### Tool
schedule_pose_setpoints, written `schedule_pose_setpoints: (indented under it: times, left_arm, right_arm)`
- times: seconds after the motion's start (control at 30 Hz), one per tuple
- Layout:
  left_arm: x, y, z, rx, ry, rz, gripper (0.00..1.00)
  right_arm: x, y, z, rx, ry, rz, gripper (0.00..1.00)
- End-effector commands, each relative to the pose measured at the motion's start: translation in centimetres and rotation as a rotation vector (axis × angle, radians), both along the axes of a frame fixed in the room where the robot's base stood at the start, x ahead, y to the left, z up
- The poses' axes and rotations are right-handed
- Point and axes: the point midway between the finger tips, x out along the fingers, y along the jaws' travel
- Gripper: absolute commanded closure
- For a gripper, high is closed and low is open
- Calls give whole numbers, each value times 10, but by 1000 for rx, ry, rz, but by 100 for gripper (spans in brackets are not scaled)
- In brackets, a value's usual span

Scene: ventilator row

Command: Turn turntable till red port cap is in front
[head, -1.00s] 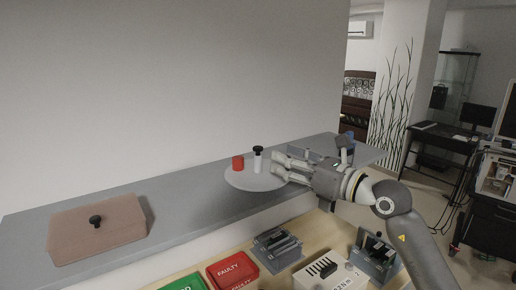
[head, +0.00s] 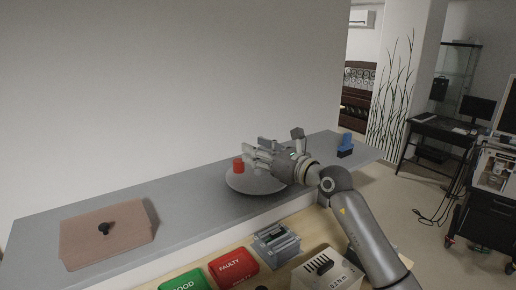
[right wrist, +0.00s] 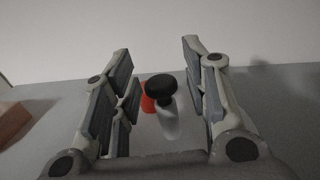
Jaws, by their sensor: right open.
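The turntable (head: 240,183) is a pale grey disc on the grey shelf. The red port cap (head: 238,166) stands on its left part in the head view. A white post with a black knob also stands on the disc; it shows in the right wrist view (right wrist: 165,105), with the red cap (right wrist: 147,98) partly hidden behind it. My right gripper (head: 261,156) is open over the disc and covers the post in the head view. In the wrist view the post appears between its fingers; contact cannot be told. My left gripper is not in view.
A brown box lid with a black knob (head: 105,237) lies on the shelf's left part. A blue item (head: 346,142) stands at the right end. Below are a red FAULTY bin (head: 233,267), a green GOOD bin (head: 185,282) and a grey slotted holder (head: 276,245). The shelf between lid and turntable is clear.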

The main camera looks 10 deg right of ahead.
Motion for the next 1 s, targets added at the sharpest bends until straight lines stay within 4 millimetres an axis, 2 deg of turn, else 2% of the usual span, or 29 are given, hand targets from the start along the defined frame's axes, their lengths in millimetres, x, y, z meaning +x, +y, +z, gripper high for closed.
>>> schedule_pose_setpoints:
  times: [0.27,0.6,1.0]
  left_arm:
    - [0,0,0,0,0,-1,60]
    - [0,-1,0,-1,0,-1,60]
    - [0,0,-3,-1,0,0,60]
  right_arm:
    - [1,1,0,0,0,0,58]
    - [1,0,0,1,0,0,100]
    - [1,-2,2,4,-7,4,100]
